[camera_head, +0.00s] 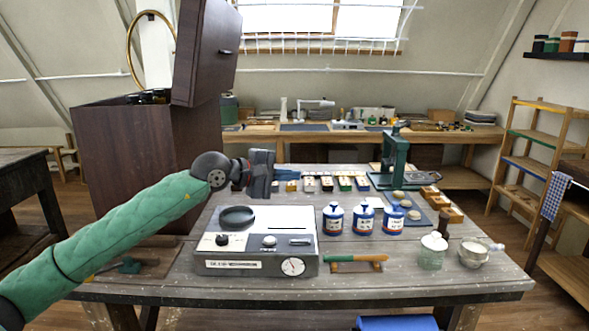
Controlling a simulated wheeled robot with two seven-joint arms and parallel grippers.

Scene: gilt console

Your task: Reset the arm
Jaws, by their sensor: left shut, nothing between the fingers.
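My left arm, in a green sleeve, comes in from the lower left of the head view. My left gripper (272,178) is shut and empty. It hovers over the back left part of the wooden table (420,278), above and behind the grey-and-white device (257,240) with a black round dish and a dial. In the picture its tip is close to a row of small boxes (327,184); I cannot tell whether it touches them. My right gripper does not show.
Blue-and-white jars (364,221) stand mid-table. A green press (395,160) stands at the back right. A glass jar (432,252) and a bowl (474,254) are at the front right. A tall dark cabinet (130,150) with an open door (207,50) rises at the left.

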